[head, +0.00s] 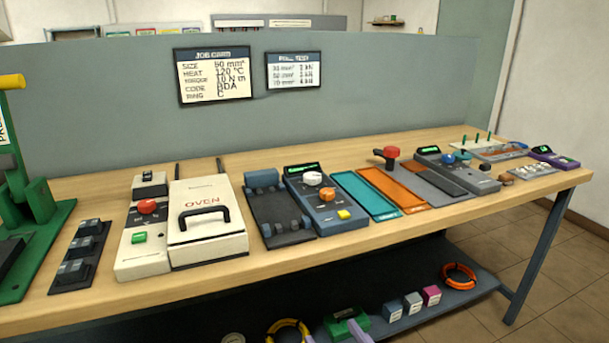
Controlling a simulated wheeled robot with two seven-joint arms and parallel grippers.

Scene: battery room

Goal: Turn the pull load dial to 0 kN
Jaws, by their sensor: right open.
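Several dials show, and their labels are too small to read, so I cannot tell for certain which is the pull load dial. A blue-grey console (331,214) at mid-bench has a lit green display, a white dial (313,178), a red-orange knob (327,194) and a yellow button. It stands beside a dark bed with clamp-like blocks (268,213). Another grey console (452,175) farther right has a display and blue knobs. My left gripper is out of view.
An oven (209,238) with a black handle and a control box (140,252) stand left of the dark bed. Teal (364,194) and orange (393,185) trays lie right of the console. The lower shelf (466,304) holds coils and small boxes. Cards hang on the partition.

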